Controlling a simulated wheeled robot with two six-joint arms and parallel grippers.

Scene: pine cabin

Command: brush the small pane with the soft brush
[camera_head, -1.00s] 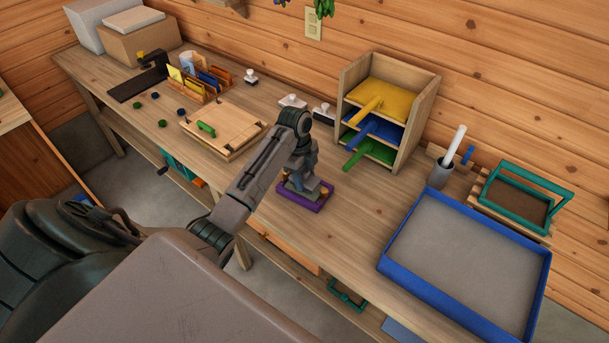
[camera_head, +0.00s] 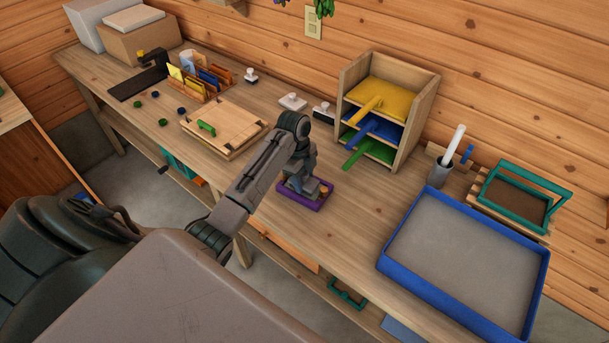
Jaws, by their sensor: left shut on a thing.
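My left gripper (camera_head: 302,183) reaches down over a small purple-rimmed tray (camera_head: 318,207) near the bench's front edge. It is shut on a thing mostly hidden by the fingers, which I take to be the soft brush. A small tan piece (camera_head: 323,189) shows at the tray's right side, beside the fingers. I cannot make out the small pane for certain, nor whether the held thing touches anything in the tray. My right gripper is not in view.
A wooden rack (camera_head: 403,143) with yellow, blue and green handled pieces stands behind the gripper. A large blue tray (camera_head: 386,262) lies to the right, near a teal frame (camera_head: 487,190). A wooden board (camera_head: 235,132) with a green handle lies to the left.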

